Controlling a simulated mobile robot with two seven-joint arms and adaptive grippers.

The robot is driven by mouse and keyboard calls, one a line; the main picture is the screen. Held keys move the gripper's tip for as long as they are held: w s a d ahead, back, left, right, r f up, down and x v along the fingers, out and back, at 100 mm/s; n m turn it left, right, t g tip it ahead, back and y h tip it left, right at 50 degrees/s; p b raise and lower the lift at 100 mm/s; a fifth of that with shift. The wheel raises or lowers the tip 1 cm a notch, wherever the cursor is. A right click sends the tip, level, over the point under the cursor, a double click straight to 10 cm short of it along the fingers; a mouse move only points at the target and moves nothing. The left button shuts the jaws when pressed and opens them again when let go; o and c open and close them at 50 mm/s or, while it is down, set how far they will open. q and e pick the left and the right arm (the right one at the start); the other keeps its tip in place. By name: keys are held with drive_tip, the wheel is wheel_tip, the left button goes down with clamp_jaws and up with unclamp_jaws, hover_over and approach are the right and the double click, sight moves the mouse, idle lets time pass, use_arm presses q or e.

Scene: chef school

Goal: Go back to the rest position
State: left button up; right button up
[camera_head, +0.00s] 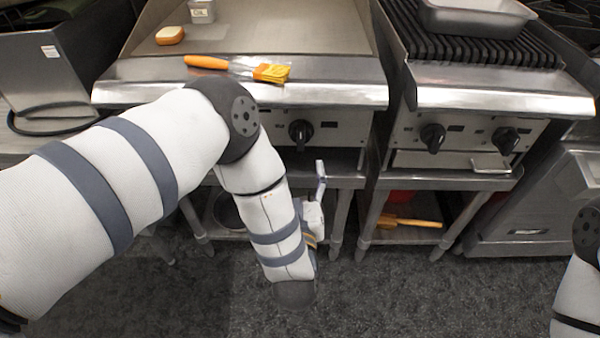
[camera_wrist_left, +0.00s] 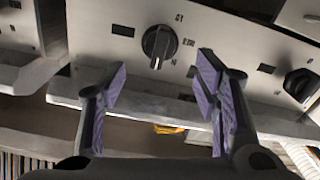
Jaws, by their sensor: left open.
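My left arm comes in from the left and bends down in front of the griddle (camera_head: 330,92). My left gripper (camera_head: 319,185) is mostly hidden behind my own forearm, with only a small part showing below the griddle's front. In the left wrist view my left gripper (camera_wrist_left: 160,92) has its two purple-padded fingers spread wide, with nothing between them. A black knob (camera_wrist_left: 158,42) on the stove front shows beyond the fingertips. Only a piece of my right arm shows at the right edge of the head view; its gripper is out of view.
An orange-handled brush (camera_head: 238,69) and a bread piece (camera_head: 170,36) lie on the griddle, with a small container (camera_head: 202,11) behind. A grill (camera_head: 470,45) with a metal pan (camera_head: 474,17) stands right. Another orange-handled tool (camera_head: 410,222) lies on the lower shelf. The floor in front is clear.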

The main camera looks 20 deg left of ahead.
use_arm(q)
drive_tip(key=s+a+f+m+g+h+p, duration=0.1)
drive_tip(key=s+a+f+m+g+h, duration=0.15)
drive_tip(key=s+f+g, duration=0.4)
drive_tip(key=s+a+f+m+g+h+p, duration=0.1)
drive_tip(key=s+f+m+g+h, duration=0.2)
drive_tip(key=s+f, duration=0.6)
drive_tip(key=s+a+r+g, duration=0.1)
drive_tip(key=s+g, duration=0.2)
drive_tip(key=s, duration=0.5)
drive_tip(key=s+a+r+g, duration=0.1)
drive_tip(key=s+g, duration=0.3)
drive_tip(key=s, duration=0.5)
drive_tip(key=s+a+r+g+p, duration=0.1)
drive_tip(key=s+a+r+g, duration=0.1)
drive_tip(key=s, duration=0.7)
drive_tip(key=shift+s+a+g, duration=0.25)
drive_tip(key=shift+a+g, duration=0.25)
drive_tip(key=shift+g, duration=0.25)
use_arm(e)
drive_tip(key=shift+t, duration=0.7)
drive_tip(key=w+r, duration=0.3)
drive_tip(key=shift+w+r, duration=0.25)
drive_tip(key=shift+r, duration=0.05)
use_arm(q)
drive_tip(key=shift+r+y, duration=0.1)
drive_tip(key=shift+y, duration=0.15)
